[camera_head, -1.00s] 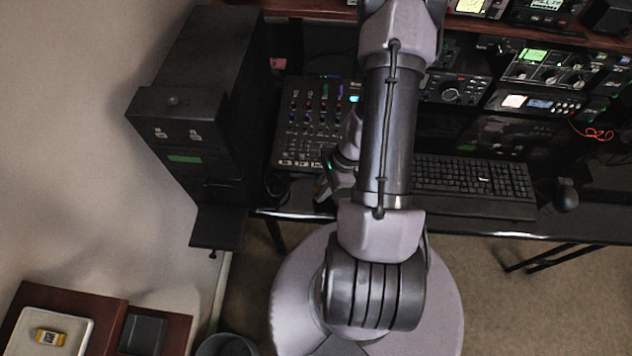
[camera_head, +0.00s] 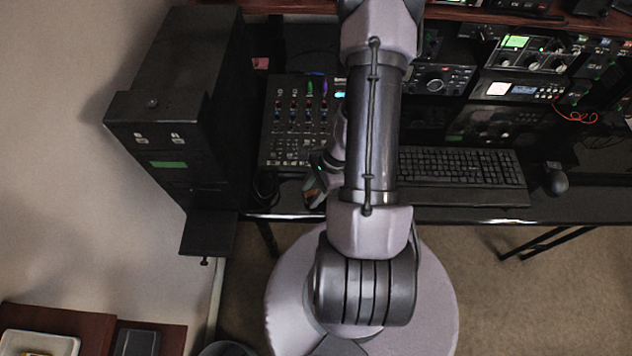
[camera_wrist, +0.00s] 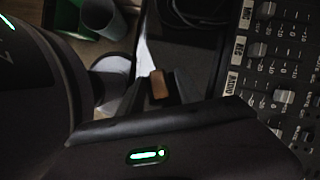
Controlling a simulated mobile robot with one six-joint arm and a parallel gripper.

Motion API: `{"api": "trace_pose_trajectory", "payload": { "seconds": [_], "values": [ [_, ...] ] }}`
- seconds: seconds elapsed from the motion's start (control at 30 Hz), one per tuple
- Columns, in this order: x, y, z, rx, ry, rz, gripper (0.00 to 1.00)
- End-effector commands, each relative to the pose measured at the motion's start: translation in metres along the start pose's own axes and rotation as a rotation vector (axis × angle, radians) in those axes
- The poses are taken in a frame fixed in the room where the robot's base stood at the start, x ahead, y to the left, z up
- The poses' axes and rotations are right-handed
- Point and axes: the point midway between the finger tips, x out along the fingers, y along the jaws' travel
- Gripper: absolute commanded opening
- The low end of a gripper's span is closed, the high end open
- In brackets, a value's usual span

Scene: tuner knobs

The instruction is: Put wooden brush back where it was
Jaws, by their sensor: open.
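My gripper (camera_head: 316,191) is low beside the mixer, at the front edge of the desk, mostly behind my own arm in the head view. In the wrist view, my gripper (camera_wrist: 163,88) shows only partly, with dark fingers beyond its housing. A small brown, wood-coloured block (camera_wrist: 159,84) shows by the fingers. It may be part of the wooden brush, but too little shows to be sure. I cannot tell whether it touches a finger. No whole brush can be made out in the head view. The gripper is open.
The mixer (camera_head: 291,135) lies right by my gripper. A keyboard (camera_head: 462,167) and a mouse (camera_head: 556,180) are to its right. A tall black case (camera_head: 180,118) stands at left. A tray (camera_head: 40,343) sits on a brown surface at lower left.

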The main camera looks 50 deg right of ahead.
Motion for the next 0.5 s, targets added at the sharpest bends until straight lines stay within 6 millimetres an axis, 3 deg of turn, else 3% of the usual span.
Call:
{"api": "trace_pose_trajectory", "payload": {
  "seconds": [0.03, 0.2, 0.33, 0.5],
  "values": [
    [-0.019, -0.001, 0.002, 0.001, 0.001, -0.004, 0.41],
    [-0.072, -0.001, 0.003, 0.000, 0.002, -0.005, 0.41],
    [-0.100, -0.001, 0.002, 0.001, 0.002, -0.003, 0.41],
    [-0.115, 0.000, 0.001, 0.001, 0.001, -0.002, 0.41]
  ]
}}
